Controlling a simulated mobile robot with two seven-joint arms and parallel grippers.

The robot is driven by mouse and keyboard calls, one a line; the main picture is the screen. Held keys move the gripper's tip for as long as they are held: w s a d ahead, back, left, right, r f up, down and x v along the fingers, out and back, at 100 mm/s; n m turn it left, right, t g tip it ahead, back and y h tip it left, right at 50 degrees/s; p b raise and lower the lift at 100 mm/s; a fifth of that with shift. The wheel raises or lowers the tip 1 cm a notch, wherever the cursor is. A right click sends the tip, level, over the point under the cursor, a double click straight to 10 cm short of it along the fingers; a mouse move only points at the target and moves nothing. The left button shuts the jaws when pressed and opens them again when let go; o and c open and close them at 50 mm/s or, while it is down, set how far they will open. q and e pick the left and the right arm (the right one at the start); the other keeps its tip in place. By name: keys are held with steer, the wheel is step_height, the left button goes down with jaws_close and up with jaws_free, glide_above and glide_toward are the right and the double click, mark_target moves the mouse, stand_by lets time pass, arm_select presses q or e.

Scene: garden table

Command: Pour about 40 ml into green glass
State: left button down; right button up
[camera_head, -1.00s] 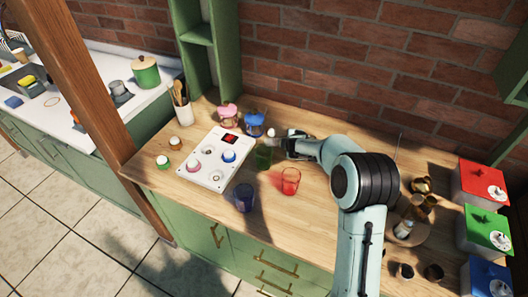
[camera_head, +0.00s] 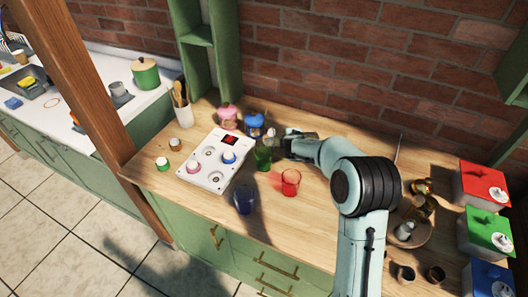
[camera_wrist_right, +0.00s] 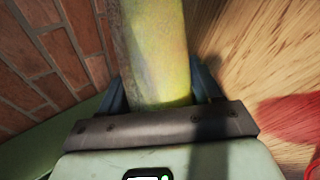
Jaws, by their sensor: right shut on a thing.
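The green glass (camera_head: 263,158) stands upright on the wooden table, just right of a white panel. My right gripper (camera_head: 287,142) is behind and right of it, shut on a container whose pale end (camera_head: 270,138) shows above the green glass's rim. In the right wrist view the held container (camera_wrist_right: 155,50) is a yellow-green, see-through cylinder between the fingers. Its mouth and any stream of liquid cannot be made out, nor can the level in the green glass. My left gripper is not in view.
A red glass (camera_head: 290,183) and a blue glass (camera_head: 245,200) stand close in front. The white panel (camera_head: 208,178) carries small pink and blue items. Pink (camera_head: 228,117) and blue (camera_head: 254,126) containers stand behind. Red, green and blue boxes line the right end.

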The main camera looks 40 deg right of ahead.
steer(key=shift+d+r, duration=0.15)
steer(key=shift+r, duration=0.3)
stand_by(0.4)
steer(key=shift+d, duration=0.1)
steer(key=shift+s+d+r+h, duration=0.1)
steer(key=shift+s+d+h, duration=0.15)
steer(key=shift+d+h, duration=0.25)
steer(key=shift+d, duration=0.1)
steer(key=shift+d+r+n+b, duration=0.1)
steer(key=shift+r+n+b, duration=0.05)
steer(key=shift+n+b, duration=0.2)
stand_by(1.1)
